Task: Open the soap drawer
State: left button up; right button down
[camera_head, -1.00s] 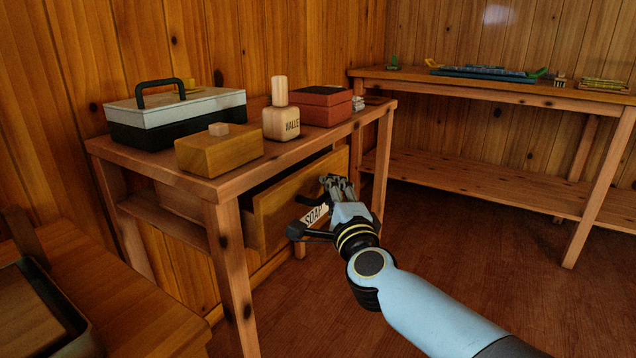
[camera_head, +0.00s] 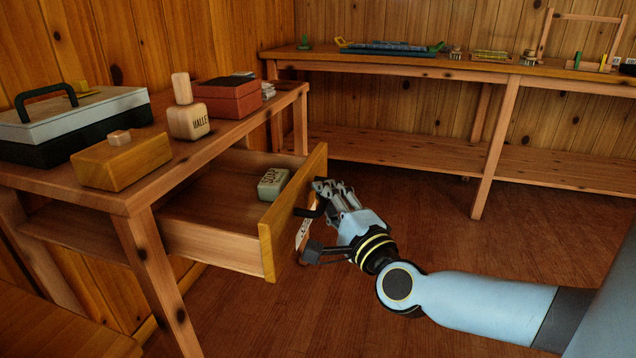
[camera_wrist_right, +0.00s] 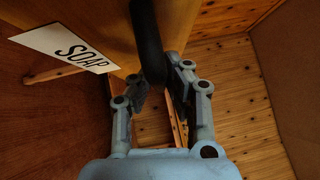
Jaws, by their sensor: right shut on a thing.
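The soap drawer (camera_head: 266,238) is pulled well out from under the wooden table (camera_head: 130,193). A pale green bar marked SOAP (camera_head: 272,184) lies inside it, near the front panel. My right gripper (camera_head: 322,198) is at the outer face of the drawer front, shut on the dark handle (camera_head: 309,212). In the right wrist view the black handle (camera_wrist_right: 148,45) runs between the fingers of the right gripper (camera_wrist_right: 160,88), and a white SOAP label (camera_wrist_right: 66,48) shows on the panel at the left. My left gripper is not in view.
A long workbench (camera_head: 420,70) stands along the back wall. The floor (camera_head: 410,225) right of the drawer is clear.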

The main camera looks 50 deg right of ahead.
jog(key=shift+s+f, duration=0.1)
jog(key=shift+f, duration=0.25)
jog(key=c, duration=1.3)
grip_release()
jog(key=shift+r, duration=0.1)
jog(key=shift+c, duration=0.2)
jog(key=shift+r, duration=0.1)
jog(key=v, duration=1.2)
